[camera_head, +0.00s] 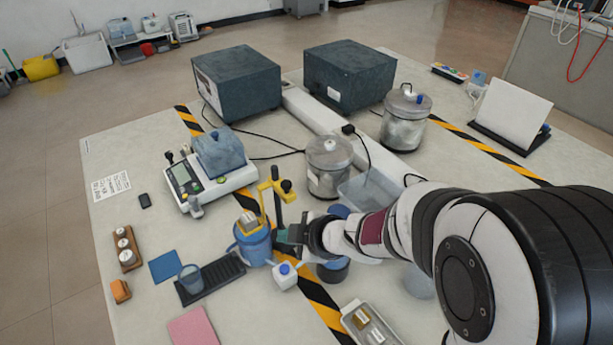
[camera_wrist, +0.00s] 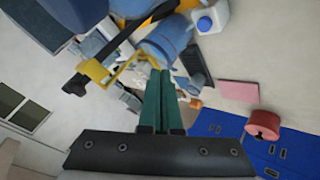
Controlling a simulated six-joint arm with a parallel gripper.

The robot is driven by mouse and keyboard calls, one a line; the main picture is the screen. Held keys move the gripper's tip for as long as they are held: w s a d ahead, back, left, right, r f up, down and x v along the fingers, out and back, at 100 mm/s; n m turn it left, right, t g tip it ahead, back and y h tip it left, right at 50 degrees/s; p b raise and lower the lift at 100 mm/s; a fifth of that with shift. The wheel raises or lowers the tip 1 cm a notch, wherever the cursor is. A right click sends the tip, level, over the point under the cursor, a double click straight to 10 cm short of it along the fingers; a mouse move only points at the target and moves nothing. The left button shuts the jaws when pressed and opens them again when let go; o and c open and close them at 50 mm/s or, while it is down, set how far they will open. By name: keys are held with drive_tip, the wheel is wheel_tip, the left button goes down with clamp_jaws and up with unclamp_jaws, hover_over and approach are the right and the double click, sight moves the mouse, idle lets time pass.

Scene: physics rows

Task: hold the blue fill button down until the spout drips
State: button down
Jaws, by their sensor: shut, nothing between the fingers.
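My gripper (camera_head: 284,236) is shut and empty, with its green fingers pressed together. It is beside the blue round container (camera_head: 254,247), at its right side in the head view. In the wrist view the fingertips (camera_wrist: 160,73) lie just below the blue container (camera_wrist: 163,42) in the picture; I cannot tell whether they touch it. A yellow spout-like fitting (camera_head: 265,190) stands behind the container and also shows in the wrist view (camera_wrist: 112,72). I cannot make out the blue fill button for certain, nor any drip. A clear bluish cup (camera_head: 190,279) stands on a black tray (camera_head: 222,272).
A white bottle with a blue cap (camera_head: 285,277) stands close in front of my gripper. A pink pad (camera_head: 192,327) lies in front.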

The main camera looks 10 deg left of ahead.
drive_tip(key=shift+s+f, duration=0.1)
hover_over(289, 273)
drive_tip(key=shift+f, duration=4.4)
drive_tip(key=shift+f, duration=0.4)
drive_tip(key=shift+f, duration=0.45)
idle(2.3)
drive_tip(key=shift+r, duration=0.9)
